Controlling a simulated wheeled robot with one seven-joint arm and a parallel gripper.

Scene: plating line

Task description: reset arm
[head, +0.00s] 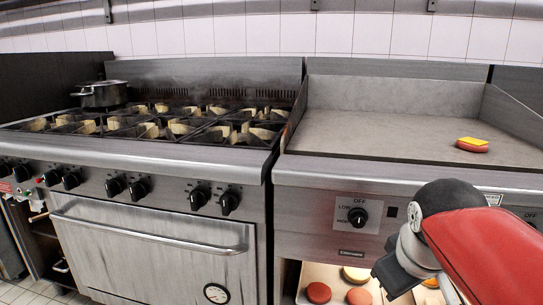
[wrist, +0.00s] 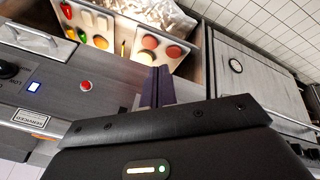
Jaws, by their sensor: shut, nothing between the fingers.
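My gripper (wrist: 157,88) shows in the wrist view with its two fingers closed together and nothing between them. It is in front of the griddle unit's control panel, close to an open compartment (wrist: 190,62) that holds food items. In the head view my red arm comes in from the right and its wrist reaches down toward that compartment. The fingertips are not clear there.
A patty with a yellow slice (head: 472,145) lies on the flat griddle (head: 390,140). A pot (head: 100,94) stands on the burner stove (head: 150,135) at left. Red patties (head: 319,292) and a bun (head: 356,274) lie in the compartment below the griddle.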

